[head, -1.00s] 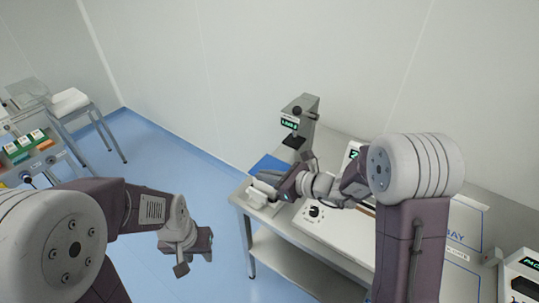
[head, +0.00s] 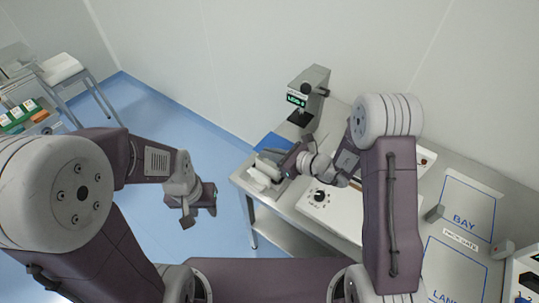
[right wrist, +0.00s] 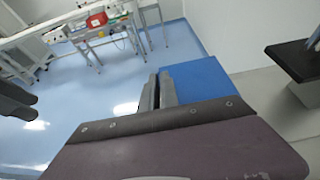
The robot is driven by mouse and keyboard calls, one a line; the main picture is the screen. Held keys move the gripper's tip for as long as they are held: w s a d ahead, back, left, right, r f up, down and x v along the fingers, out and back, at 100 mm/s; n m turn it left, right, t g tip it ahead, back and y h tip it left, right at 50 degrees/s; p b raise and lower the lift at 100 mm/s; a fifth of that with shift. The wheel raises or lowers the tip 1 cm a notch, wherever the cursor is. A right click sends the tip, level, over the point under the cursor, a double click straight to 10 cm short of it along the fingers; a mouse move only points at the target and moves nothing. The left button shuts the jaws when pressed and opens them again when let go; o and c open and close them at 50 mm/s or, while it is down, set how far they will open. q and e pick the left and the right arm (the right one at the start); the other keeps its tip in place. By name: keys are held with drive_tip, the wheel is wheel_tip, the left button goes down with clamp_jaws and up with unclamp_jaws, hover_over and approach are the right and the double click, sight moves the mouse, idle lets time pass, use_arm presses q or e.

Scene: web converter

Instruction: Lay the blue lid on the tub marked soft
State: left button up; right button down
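A flat blue piece (head: 272,144) lies at the far left corner of the bench, beside my right gripper; in the right wrist view it (right wrist: 200,78) is just right of the fingers. I cannot tell whether it is the lid or a mat. My right gripper (head: 264,168) is over the bench's left end. In the right wrist view its grey fingers (right wrist: 158,92) are close together, with nothing seen between them. My left gripper (head: 208,197) hangs over the floor left of the bench, its fingers unclear. No tub marked soft can be made out.
A grey device with a lit display (head: 304,95) stands at the bench's back. A white panel with a black knob (head: 319,195) lies in front of it. Outlined areas, one marked BAY (head: 466,205), are on the right. A cart (head: 30,118) stands far left.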

use_arm(q)
drive_tip(key=shift+s+r, duration=0.15)
drive_tip(key=shift+s, duration=0.2)
use_arm(e)
drive_tip(key=shift+s+f, duration=0.25)
drive_tip(key=shift+f, duration=0.35)
use_arm(q)
drive_tip(key=shift+w, duration=0.1)
use_arm(e)
drive_tip(key=shift+w+f, duration=0.15)
drive_tip(key=shift+f, duration=0.05)
drive_tip(key=shift+f+b, duration=0.45)
drive_tip(key=shift+b, duration=0.35)
drive_tip(key=c, duration=1.6)
unclamp_jaws()
use_arm(q)
drive_tip(key=shift+f, duration=0.75)
use_arm(e)
drive_tip(key=shift+r, duration=0.1)
